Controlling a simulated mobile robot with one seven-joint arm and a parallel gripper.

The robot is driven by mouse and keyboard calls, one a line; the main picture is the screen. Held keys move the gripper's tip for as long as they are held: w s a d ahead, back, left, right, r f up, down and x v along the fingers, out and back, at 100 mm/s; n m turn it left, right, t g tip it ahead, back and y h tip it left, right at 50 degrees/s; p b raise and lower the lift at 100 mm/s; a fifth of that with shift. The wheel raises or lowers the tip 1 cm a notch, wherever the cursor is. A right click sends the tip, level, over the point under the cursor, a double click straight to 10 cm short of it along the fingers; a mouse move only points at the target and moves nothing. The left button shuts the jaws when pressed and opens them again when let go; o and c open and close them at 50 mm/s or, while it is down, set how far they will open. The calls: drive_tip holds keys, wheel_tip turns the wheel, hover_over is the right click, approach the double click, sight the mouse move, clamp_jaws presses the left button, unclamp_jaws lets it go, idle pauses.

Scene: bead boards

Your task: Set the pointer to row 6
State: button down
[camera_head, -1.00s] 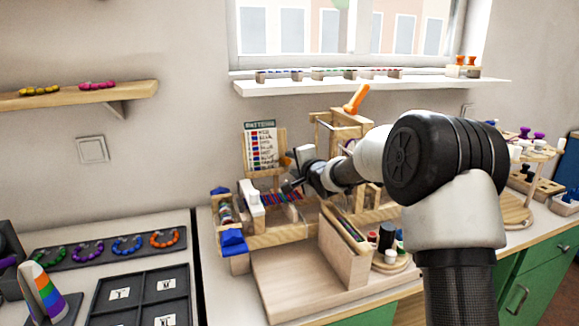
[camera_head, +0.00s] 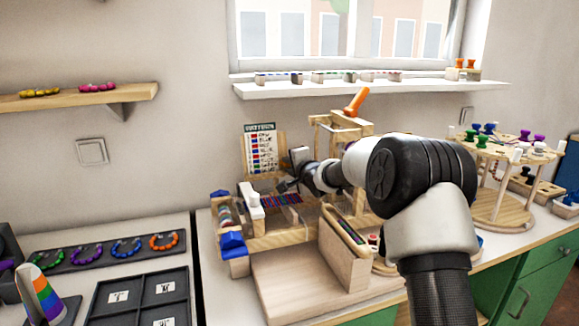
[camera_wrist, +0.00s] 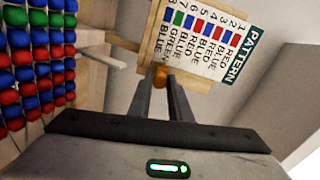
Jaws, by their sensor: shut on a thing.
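The pattern card (camera_head: 262,150) stands upright on a wooden stand behind the bead loom. In the wrist view the card (camera_wrist: 208,40) appears turned, with numbered rows of colour words and coloured squares. A small orange pointer (camera_wrist: 160,73) is at the card's edge, nearest the row 7 and 8 end; the exact row is hard to tell. My gripper (camera_wrist: 161,84) is shut on the pointer, its fingertips partly hiding it. In the head view my gripper (camera_head: 286,186) is small, close to the card, above the red and blue beads.
The loom's strung beads (camera_wrist: 35,60) lie to the left in the wrist view. A wooden frame with an orange handle (camera_head: 356,101) stands behind my arm. A wooden block (camera_head: 343,250) stands in front. A round peg stand (camera_head: 500,212) is at right.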

drive_tip(key=shift+r, duration=0.1)
drive_tip(key=shift+w+a+r+p, duration=0.1)
drive_tip(key=shift+w+r+p, duration=0.1)
drive_tip(key=shift+r+p, duration=0.7)
drive_tip(key=c, duration=1.6)
unclamp_jaws()
drive_tip(key=shift+f, duration=0.15)
drive_tip(key=p+v, duration=0.1)
drive_tip(key=v, duration=0.6)
drive_tip(key=shift+s, duration=0.25)
